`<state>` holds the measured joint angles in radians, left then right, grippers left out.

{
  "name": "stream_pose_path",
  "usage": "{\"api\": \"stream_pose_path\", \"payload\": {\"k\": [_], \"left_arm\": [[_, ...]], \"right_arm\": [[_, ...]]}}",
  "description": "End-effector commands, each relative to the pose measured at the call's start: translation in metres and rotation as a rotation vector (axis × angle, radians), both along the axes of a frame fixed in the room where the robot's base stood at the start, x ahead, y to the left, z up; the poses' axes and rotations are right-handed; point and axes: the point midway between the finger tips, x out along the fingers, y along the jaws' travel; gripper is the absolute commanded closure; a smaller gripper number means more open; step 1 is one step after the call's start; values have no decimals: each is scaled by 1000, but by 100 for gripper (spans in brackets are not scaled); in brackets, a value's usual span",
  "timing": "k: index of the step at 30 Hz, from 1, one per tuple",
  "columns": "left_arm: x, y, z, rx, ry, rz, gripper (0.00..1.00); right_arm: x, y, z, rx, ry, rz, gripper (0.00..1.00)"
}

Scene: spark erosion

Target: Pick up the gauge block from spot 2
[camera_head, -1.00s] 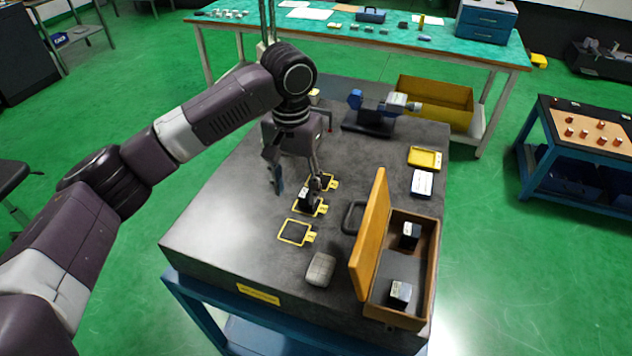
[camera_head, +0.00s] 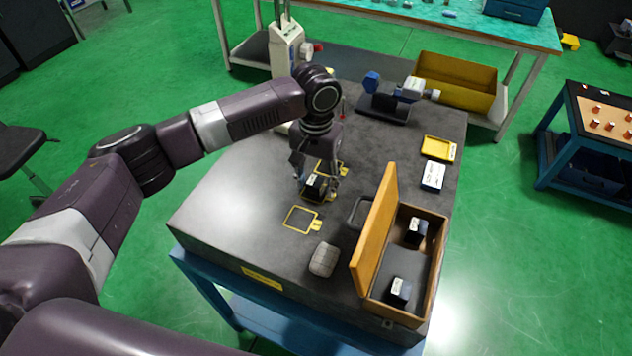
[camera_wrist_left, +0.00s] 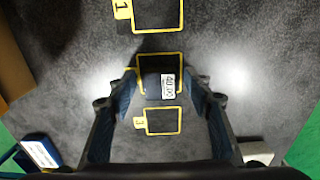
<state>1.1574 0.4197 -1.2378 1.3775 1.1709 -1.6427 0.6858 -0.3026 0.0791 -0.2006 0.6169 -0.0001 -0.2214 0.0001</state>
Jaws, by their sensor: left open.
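The gauge block (camera_head: 314,186), dark with a white label on top, stands in the middle yellow outline, which is spot 2. In the left wrist view the block (camera_wrist_left: 152,80) sits inside its outline, between outlines labelled 1 (camera_wrist_left: 158,29) and, seemingly, 3 (camera_wrist_left: 162,132). My left gripper (camera_head: 317,183) points down over the block with its fingers spread on either side. In the left wrist view the open fingers (camera_wrist_left: 165,88) flank the block, with gaps visible. The fingers partly hide the block in the head view. My right gripper is not in view.
An open wooden box (camera_head: 431,275) holding two dark blocks stands on the right of the dark plate (camera_head: 230,200), its lid raised. A grey rounded object (camera_head: 324,259) lies in front.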

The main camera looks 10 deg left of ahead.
Motion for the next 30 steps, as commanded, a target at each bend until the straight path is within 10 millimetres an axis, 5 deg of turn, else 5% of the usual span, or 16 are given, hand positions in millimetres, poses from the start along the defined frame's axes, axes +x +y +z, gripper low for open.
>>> {"api": "stream_pose_path", "payload": {"k": [5,18,30], "left_arm": [[0,0,0,0,0,0,54],[0,0,0,0,-1,1,100],[1,0,3,-2,-3,1,100]], "right_arm": [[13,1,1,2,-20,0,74],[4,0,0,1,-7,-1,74],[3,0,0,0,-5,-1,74]]}}
